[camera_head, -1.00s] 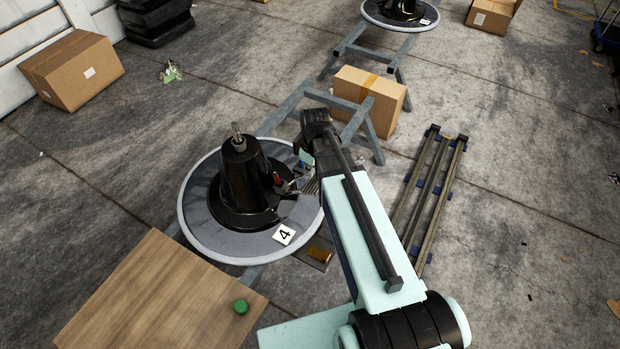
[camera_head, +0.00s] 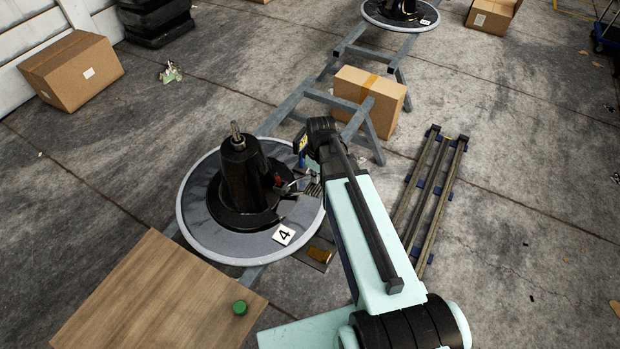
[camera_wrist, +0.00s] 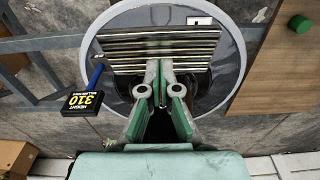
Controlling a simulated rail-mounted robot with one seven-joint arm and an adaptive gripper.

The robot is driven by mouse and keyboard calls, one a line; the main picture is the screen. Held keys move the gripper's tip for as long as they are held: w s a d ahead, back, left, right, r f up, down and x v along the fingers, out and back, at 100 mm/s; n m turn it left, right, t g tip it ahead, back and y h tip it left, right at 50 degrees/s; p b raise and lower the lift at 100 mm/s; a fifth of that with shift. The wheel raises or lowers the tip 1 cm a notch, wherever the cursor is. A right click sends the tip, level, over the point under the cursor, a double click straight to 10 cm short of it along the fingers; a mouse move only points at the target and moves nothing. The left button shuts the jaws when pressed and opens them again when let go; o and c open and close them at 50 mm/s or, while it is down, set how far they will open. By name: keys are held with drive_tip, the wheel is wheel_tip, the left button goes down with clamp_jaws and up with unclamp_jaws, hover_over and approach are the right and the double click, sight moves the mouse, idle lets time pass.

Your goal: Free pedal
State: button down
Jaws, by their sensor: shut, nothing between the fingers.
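The round grey chair base (camera_head: 215,242) carries a black central column (camera_head: 240,172) and a "4" label. A small red-tipped lever (camera_head: 279,181) shows beside the column; I cannot tell whether it is the pedal. A ribbed metal plate (camera_wrist: 125,58) crosses the base in the wrist view; its edge also shows in the head view (camera_head: 313,189). My gripper (camera_wrist: 164,66) is shut and empty, with its tips over the plate. I cannot tell whether they touch it. My wrist hides part of the base's right side in the head view.
A black and yellow "height 310" block (camera_wrist: 83,103) with a blue stem stands beside the base. A wooden board (camera_head: 150,300) bears a green knob (camera_head: 240,307). Grey trestles (camera_head: 293,104) and a cardboard box (camera_head: 370,100) stand behind. Metal rails (camera_head: 432,190) lie right.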

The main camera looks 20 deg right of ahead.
drive_tip(key=shift+s+d+f+b, duration=0.25)
drive_tip(key=shift+f+b, duration=0.05)
drive_tip(key=shift+f, duration=0.25)
drive_tip(key=shift+s+d+f+b, duration=0.2)
drive_tip(key=shift+f+b, duration=0.05)
drive_tip(key=shift+f, duration=0.35)
drive_tip(key=shift+s+d+f+b, duration=0.25)
drive_tip(key=shift+f+b, duration=0.05)
drive_tip(key=shift+f, duration=0.25)
drive_tip(key=shift+w+a+r+p, duration=0.4)
drive_tip(key=shift+r+p, duration=0.4)
drive_tip(key=shift+r, duration=0.25)
drive_tip(key=shift+w+a+r+p, duration=0.4)
drive_tip(key=shift+r+p, duration=0.4)
drive_tip(key=shift+r, duration=0.3)
drive_tip(key=shift+w+a+r+p, duration=0.3)
drive_tip(key=shift+w+r+p, duration=0.1)
drive_tip(key=shift+r+p, duration=0.55)
drive_tip(key=shift+s, duration=0.1)
